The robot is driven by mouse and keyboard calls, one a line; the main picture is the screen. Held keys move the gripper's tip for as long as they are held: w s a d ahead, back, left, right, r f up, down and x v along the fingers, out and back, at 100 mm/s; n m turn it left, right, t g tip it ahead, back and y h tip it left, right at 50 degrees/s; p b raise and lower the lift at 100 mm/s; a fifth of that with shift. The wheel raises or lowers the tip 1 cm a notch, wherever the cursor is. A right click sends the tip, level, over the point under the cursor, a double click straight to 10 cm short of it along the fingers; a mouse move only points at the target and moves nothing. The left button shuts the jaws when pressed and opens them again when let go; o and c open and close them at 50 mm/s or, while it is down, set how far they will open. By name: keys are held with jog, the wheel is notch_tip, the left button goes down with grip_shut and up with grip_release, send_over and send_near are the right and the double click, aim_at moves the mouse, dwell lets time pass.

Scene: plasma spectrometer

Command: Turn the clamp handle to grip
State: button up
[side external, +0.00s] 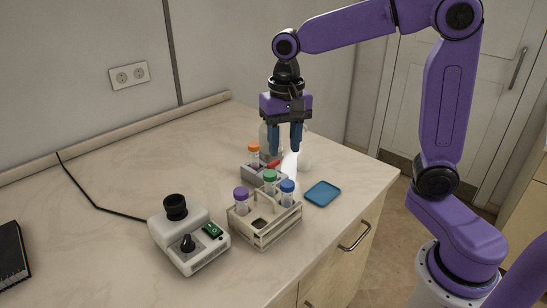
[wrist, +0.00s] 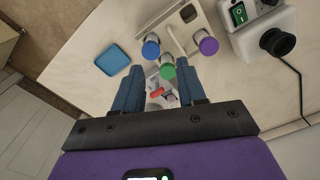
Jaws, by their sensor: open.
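My gripper (side external: 285,149) hangs pointing down over the back of the bench, its two blue fingers apart with nothing between them. It also shows in the wrist view (wrist: 160,72). Below and just left of the fingers is a small grey block (side external: 262,177) with a red part (side external: 273,164) on top, likely the clamp and its handle. In the wrist view the red part (wrist: 157,93) lies between the fingers, nearer the palm, partly hidden. The fingers appear above it, and I cannot tell any contact. An orange-capped tube (side external: 254,152) stands at the grey block.
A blue tray (side external: 322,193) lies near the bench's right edge. Pale glassware (side external: 304,160) stands behind the fingers.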

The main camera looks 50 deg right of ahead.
jog(key=w+d+r+m, duration=0.2)
jog(key=w+d+m, duration=0.2)
jog(key=w+m, duration=0.25)
jog(key=m, duration=0.7)
send_near(274, 162)
jog(key=shift+n, duration=0.25)
notch_tip(274, 162, down, 8)
jog(key=shift+w+f, duration=0.15)
jog(key=shift+w, duration=0.05)
grip_shut()
